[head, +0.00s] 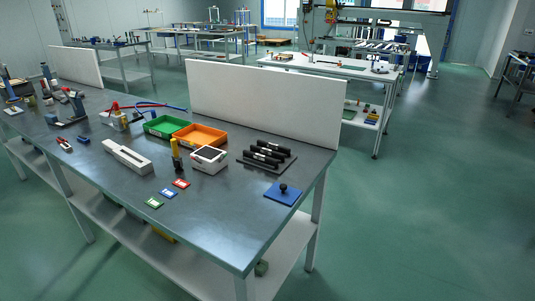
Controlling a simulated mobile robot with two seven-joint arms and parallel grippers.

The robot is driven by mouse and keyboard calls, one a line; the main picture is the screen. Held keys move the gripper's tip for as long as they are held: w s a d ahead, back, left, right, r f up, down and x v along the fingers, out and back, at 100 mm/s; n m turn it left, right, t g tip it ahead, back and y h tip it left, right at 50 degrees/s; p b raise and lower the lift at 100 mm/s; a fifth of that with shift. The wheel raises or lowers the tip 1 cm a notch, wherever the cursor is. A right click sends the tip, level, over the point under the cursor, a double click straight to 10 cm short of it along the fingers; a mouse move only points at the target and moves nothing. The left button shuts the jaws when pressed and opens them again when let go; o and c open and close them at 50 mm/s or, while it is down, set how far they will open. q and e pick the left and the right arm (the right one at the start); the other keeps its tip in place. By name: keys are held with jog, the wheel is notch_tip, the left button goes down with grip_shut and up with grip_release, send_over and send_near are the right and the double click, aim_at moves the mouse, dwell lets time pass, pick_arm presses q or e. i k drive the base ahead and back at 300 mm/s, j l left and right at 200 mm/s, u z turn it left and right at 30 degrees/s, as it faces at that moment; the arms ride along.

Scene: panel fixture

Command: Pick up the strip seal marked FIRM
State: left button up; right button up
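Several black bars with pale labels, possibly the strip seals (267,153), lie side by side on a dark holder (257,164) near the right end of the grey workbench. The label writing is too small to read, so I cannot tell which one is marked FIRM. Neither of my grippers is in view.
The workbench (235,225) also carries an orange tray (218,136), a green tray (150,127), a white box with a dark top (209,165), a long white block (128,157) and a blue plate with a black knob (275,195). A white panel (265,100) stands behind. The front right top is clear.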

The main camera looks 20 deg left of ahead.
aim_at(262, 150)
jog(key=i+l+u, duration=0.15)
jog(key=l, duration=0.25)
jog(key=i+l+u, duration=0.15)
jog(key=l, duration=0.2)
jog(key=i+l+u, duration=0.15)
jog(key=l, duration=0.2)
jog(key=i+l+u, duration=0.15)
jog(key=l, duration=0.2)
jog(key=i+l+u, duration=0.1)
jog(key=i+l, duration=0.15)
jog(key=l, duration=0.15)
jog(key=i+l+u, duration=0.15)
jog(key=l, duration=0.25)
